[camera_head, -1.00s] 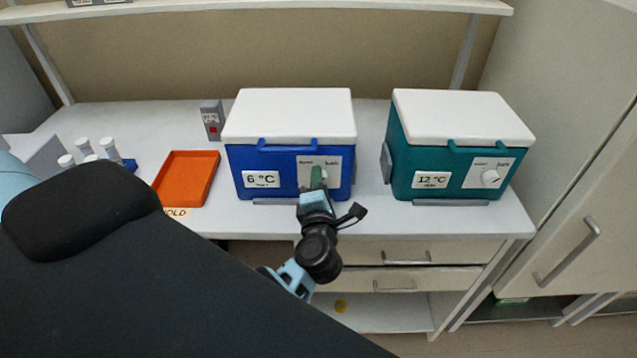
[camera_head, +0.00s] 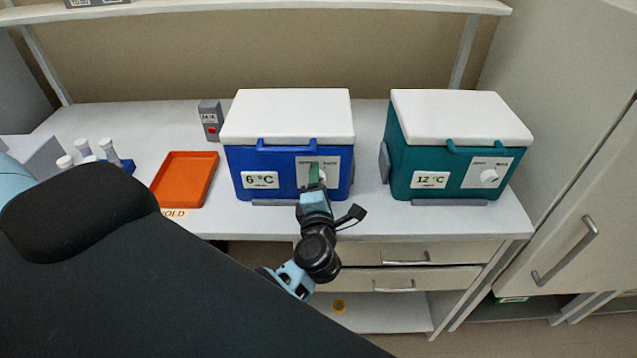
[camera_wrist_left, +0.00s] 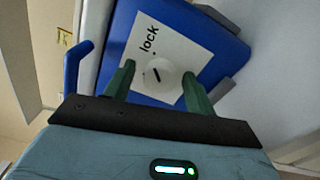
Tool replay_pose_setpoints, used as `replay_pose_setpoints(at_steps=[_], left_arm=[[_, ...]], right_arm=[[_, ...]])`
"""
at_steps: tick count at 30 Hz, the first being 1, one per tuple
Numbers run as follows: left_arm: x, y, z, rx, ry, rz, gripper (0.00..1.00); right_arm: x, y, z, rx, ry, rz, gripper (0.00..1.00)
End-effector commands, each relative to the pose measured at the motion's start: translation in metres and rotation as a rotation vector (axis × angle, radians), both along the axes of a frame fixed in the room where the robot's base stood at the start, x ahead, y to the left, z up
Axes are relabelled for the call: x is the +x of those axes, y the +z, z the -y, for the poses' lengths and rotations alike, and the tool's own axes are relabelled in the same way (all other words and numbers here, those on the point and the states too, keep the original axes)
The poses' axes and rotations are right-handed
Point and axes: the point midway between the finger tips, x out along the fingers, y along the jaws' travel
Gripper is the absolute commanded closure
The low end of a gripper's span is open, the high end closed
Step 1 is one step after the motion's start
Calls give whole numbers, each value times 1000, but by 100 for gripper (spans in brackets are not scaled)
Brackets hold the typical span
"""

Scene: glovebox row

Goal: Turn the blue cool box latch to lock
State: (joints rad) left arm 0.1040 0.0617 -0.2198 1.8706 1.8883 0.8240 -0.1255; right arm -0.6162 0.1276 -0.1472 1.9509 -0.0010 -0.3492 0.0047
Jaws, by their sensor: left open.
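The blue cool box (camera_head: 285,182) stands on the bench with its white lid closed and a "6 °C" label on its front. Its latch is a round white knob (camera_wrist_left: 157,76) on a pale plate with the word "lock" (camera_wrist_left: 148,40). A short dark mark on the knob lies slanted, not clearly at "lock". My left gripper (camera_head: 314,174) is at the plate. In the left wrist view its green fingers (camera_wrist_left: 159,88) are open, one on each side of the knob, with gaps showing. In the head view the gripper hides the knob. My right gripper is not seen.
A teal cool box (camera_head: 398,160) with a "12 °C" label and its own knob (camera_head: 489,176) stands to the right. An orange tray (camera_head: 186,180), a grey device (camera_head: 210,120) and white-capped tubes (camera_head: 108,147) are to the left. Drawers (camera_head: 405,253) lie below the bench edge.

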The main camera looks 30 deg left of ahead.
Motion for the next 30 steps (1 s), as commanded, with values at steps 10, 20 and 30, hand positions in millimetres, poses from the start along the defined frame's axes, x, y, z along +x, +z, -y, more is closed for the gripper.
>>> replay_pose_setpoints(at_steps=[10, 20, 30], left_arm=[[-27, -4, 17, -4, -1, -6, 45], [-63, -2, 39, -1, 0, -4, 45], [-67, 0, 41, 0, 0, 0, 45]], right_arm=[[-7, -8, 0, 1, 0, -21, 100], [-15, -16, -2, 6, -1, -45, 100], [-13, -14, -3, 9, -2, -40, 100]])
